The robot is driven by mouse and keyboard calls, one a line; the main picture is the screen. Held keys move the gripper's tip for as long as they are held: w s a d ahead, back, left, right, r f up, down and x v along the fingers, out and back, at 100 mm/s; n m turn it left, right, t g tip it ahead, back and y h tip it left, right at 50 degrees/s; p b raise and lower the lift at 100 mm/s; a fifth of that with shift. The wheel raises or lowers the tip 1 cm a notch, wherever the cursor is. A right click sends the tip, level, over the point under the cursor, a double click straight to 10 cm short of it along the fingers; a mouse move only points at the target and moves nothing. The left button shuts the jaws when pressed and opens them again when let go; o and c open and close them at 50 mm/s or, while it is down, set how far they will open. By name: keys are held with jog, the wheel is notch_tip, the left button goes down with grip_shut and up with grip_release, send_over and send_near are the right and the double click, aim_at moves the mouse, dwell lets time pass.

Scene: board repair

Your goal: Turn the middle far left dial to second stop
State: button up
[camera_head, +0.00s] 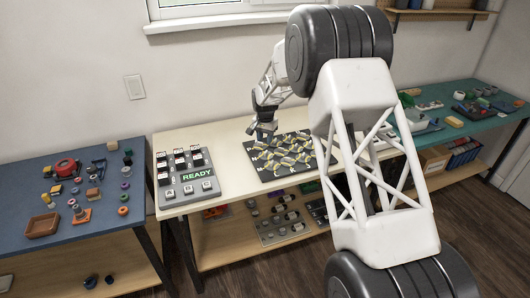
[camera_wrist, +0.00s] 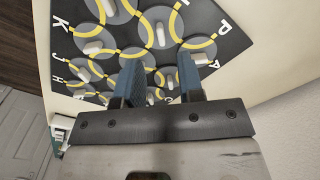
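The black dial board (camera_head: 264,178) lies on the cream table. Yellow rings and lines link its several grey dials with white handles. In the wrist view the board (camera_wrist: 236,42) fills the upper part, with white letters along its edges. One dial handle (camera_wrist: 160,35) shows above the gap between my fingers, and another (camera_wrist: 93,47) lies further left. I cannot tell which dial is the middle far left one; my fingers hide part of the board. My gripper (camera_head: 264,143) is over the board's far left part. Its two blue fingers (camera_wrist: 161,92) are apart, with nothing held.
A grey panel (camera_head: 188,178) with switches and a READY display stands left of the board. A blue table (camera_head: 60,220) with loose parts is at the left, and a teal table (camera_head: 470,130) with items at the right. The wall is close behind the board.

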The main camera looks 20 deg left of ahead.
aim_at(266, 154)
jog(key=shift+f, duration=3.65)
grip_shut()
